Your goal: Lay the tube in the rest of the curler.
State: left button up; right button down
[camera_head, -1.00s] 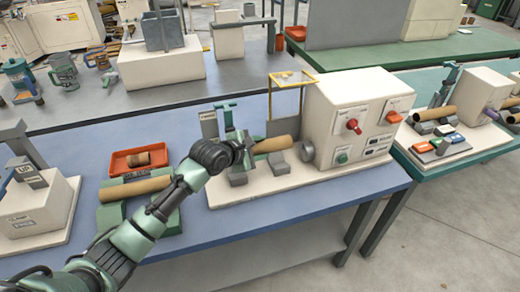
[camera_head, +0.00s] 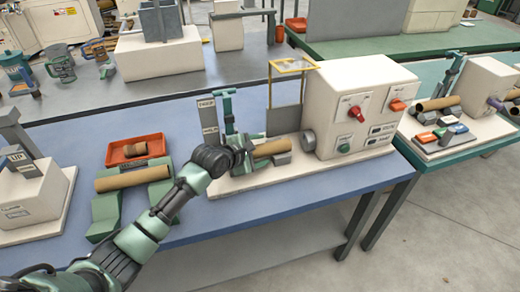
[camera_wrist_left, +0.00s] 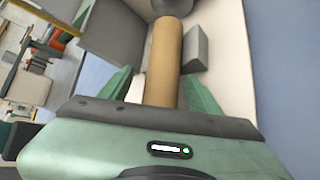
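A brown cardboard tube (camera_head: 271,148) lies low at the grey blocks of the curler's rest (camera_head: 283,158), its far end towards the round grey chuck (camera_head: 308,140). The left wrist view shows the tube (camera_wrist_left: 163,62) lengthwise between my two green fingers, with a grey block (camera_wrist_left: 196,47) close on its right. My left gripper (camera_head: 243,153) is around the tube's near part. In the left wrist view its fingers (camera_wrist_left: 160,82) stand spread, with gaps beside the tube. The tube's underside is hidden, so I cannot tell full contact with the rest. My right gripper is not in view.
The curler's cream housing (camera_head: 358,108) with knobs stands right of the tube. A green upright (camera_head: 228,115) stands behind my gripper. At left, another tube (camera_head: 132,178) lies on a green stand, with an orange tray (camera_head: 114,157) behind it. The blue table's front middle is clear.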

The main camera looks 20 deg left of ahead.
pick_arm(q)
jog(key=v, duration=0.7)
jog(key=shift+s+a+r, duration=0.1)
jog(key=shift+s+r, duration=0.15)
jog(key=shift+s, duration=0.05)
notch_tip(320, 180, up, 7)
jog(key=p, duration=0.9)
jog(key=shift+f, duration=0.1)
dwell(1.3)
